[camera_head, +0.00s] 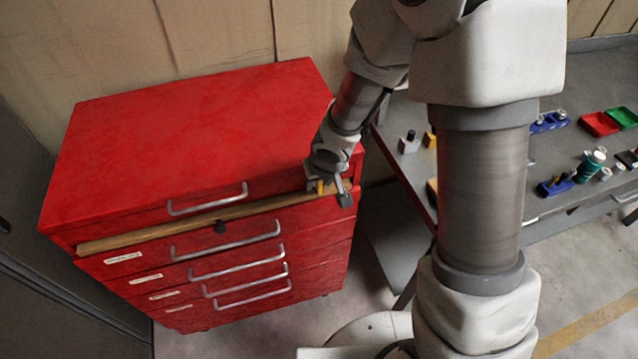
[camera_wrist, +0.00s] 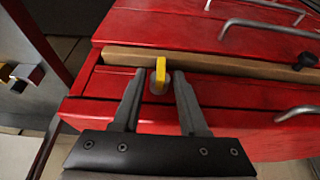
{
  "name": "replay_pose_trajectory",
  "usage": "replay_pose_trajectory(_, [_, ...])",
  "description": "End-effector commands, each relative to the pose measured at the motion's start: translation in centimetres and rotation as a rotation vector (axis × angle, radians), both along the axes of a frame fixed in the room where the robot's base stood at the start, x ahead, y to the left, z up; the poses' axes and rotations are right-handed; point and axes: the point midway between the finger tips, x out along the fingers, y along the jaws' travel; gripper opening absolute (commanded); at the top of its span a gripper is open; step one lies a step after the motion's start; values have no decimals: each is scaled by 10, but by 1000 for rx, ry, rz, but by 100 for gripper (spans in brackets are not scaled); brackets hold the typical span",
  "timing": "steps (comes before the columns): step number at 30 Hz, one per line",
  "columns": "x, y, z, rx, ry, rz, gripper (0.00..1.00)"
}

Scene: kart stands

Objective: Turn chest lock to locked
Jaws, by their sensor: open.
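The red tool chest (camera_head: 190,130) stands at the left in the head view, and its red front also shows in the wrist view (camera_wrist: 180,25). The chest lock is a small yellow key-like tab (camera_wrist: 160,72) near the end of the chest's front, by the wooden strip. In the wrist view its long side runs roughly up and down the picture. My gripper (camera_wrist: 160,80) is open, with one finger on each side of the yellow tab. Narrow gaps show on both sides. In the head view the gripper (camera_head: 330,189) is at the chest's right front corner and partly hides the lock.
Several drawers with metal handles (camera_head: 237,262) lie below. A grey workbench (camera_head: 560,150) with small parts and a red tray (camera_head: 599,124) stands at the right.

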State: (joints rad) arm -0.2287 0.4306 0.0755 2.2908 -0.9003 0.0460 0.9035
Motion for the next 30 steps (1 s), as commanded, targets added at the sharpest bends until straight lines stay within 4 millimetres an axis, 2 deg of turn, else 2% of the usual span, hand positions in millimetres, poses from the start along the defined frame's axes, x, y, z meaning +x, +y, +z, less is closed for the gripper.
replay_pose_trajectory(7, [0, 0, 0, 0, 0, 0, 41])
replay_pose_trajectory(14, [0, 0, 0, 0, 0, 0, 0])
replay_pose_trajectory(30, [0, 1, -3, -22, -8, 1, 0])
